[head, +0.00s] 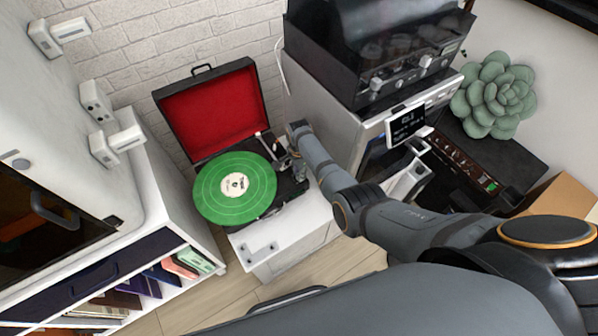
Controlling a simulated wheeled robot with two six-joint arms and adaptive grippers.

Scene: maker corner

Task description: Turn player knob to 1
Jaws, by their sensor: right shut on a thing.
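The record player (275,207) is an open black case with a red-lined lid (212,110) tilted up behind it. A green record (236,188) with a pale centre label lies on its platter. My right arm reaches in from the right, and my right gripper (289,166) is down at the right side of the player's deck, beside the record. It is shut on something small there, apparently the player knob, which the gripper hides. I cannot read the knob's setting. My left gripper is not in view.
The player stands on a white cabinet (285,240) against a brick wall. A white shelf unit (185,225) with books is on the left. At the right are a dark-lidded machine (375,50), a small black display (407,124) and a succulent (493,95).

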